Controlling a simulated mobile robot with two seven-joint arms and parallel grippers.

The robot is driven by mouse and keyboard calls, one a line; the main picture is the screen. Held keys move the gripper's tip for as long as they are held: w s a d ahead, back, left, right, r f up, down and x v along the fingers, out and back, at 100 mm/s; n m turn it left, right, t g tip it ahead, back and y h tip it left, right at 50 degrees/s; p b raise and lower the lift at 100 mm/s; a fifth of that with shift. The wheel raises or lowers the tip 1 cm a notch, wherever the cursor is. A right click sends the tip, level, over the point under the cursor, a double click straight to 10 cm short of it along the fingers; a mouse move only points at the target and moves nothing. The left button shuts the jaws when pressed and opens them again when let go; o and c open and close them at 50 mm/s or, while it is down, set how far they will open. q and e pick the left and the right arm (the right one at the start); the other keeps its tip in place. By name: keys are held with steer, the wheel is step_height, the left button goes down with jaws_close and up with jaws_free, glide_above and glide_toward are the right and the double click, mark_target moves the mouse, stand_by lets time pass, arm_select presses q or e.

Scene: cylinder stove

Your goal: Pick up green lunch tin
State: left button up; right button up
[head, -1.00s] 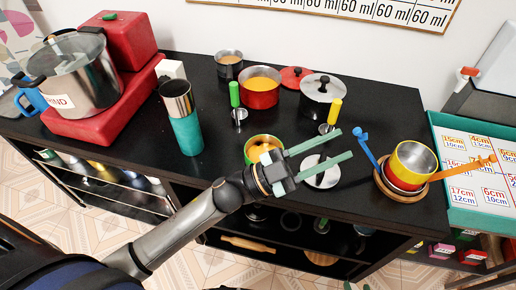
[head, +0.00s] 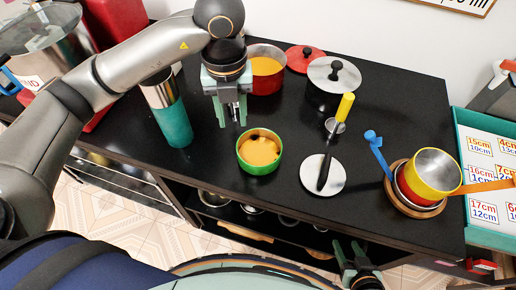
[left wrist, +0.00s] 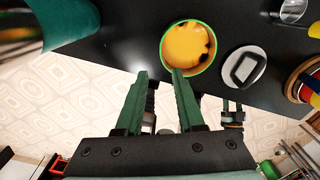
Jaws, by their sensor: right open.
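The green lunch tin (head: 262,171) is a round open tin with orange contents, standing on the black counter near its front edge. It also shows at the top of the left wrist view (left wrist: 213,59). My left gripper (head: 232,122) is open, with its fingers pointing down, up and to the left of the tin in the head view. The fingers are apart from the tin; in the left wrist view nothing is held between them. My right gripper (head: 349,247) is open at the bottom edge of the head view, below the counter's front edge.
A teal tumbler (head: 174,122) stands left of the tin. A white disc (head: 311,176) with a dark handle lies to its right. A red pot (head: 268,77) and a lidded black pot (head: 325,95) stand behind. Stacked bowls (head: 434,172) are at right.

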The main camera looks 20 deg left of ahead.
mark_target(259, 152)
arm_select(q)
steer(key=shift+w+d+f, duration=0.1)
steer(key=shift+f, duration=5.95)
steer(key=shift+c, duration=0.2)
jaws_close()
